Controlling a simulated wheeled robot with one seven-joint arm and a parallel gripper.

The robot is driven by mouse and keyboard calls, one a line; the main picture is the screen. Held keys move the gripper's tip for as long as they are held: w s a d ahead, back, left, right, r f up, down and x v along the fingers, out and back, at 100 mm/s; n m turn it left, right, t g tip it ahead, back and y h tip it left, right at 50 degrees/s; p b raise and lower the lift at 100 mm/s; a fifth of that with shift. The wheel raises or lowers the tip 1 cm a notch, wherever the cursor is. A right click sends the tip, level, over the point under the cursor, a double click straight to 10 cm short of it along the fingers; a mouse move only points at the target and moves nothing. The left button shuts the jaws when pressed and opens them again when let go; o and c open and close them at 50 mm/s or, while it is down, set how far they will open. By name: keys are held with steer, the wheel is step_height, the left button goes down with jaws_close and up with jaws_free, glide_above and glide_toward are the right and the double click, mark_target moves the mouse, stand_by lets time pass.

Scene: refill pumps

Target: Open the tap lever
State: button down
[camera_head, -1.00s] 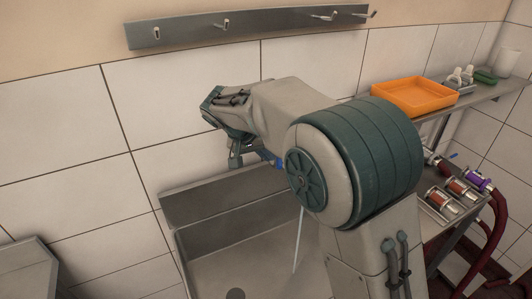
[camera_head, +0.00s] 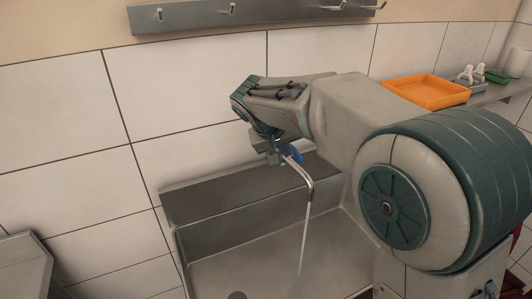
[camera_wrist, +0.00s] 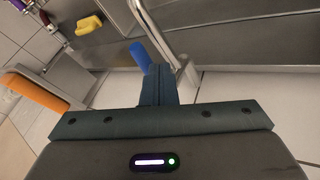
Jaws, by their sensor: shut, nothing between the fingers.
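The tap (camera_head: 306,180) is a thin metal spout over the sink, and a thin stream of water falls from it. Its blue lever (camera_head: 297,155) shows just right of my gripper (camera_head: 272,157). In the wrist view the blue lever (camera_wrist: 140,57) lies just beyond the fingertips of my gripper (camera_wrist: 158,72), slightly left. The fingers are shut together and hold nothing. I cannot tell whether they touch the lever. My arm hides part of the wall behind the tap.
The steel sink (camera_head: 225,270) lies below the tap. A hook rail (camera_head: 190,17) is on the tiled wall above. An orange tray (camera_head: 428,91) stands on the shelf at right. A yellow object (camera_wrist: 88,25) shows in the wrist view.

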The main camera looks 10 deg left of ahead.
steer(key=shift+w+d, duration=0.1)
steer(key=shift+d, duration=0.05)
steer(key=s+a+f+v, duration=0.1)
steer(key=v, duration=1.1)
steer(key=s+d+f+m+g+y, duration=0.1)
steer(key=s+d+f, duration=0.2)
steer(key=d, duration=0.6)
steer(key=s+d+f+g, duration=0.2)
steer(key=s+d+f, duration=0.2)
steer(key=d, duration=0.5)
steer(key=s+d+f+m+y, duration=0.2)
steer(key=s+d+f, duration=0.7)
steer(key=s, duration=0.3)
steer(key=shift+f+m+b, duration=0.35)
steer(key=shift+m+b, duration=0.05)
steer(key=shift+b, duration=0.05)
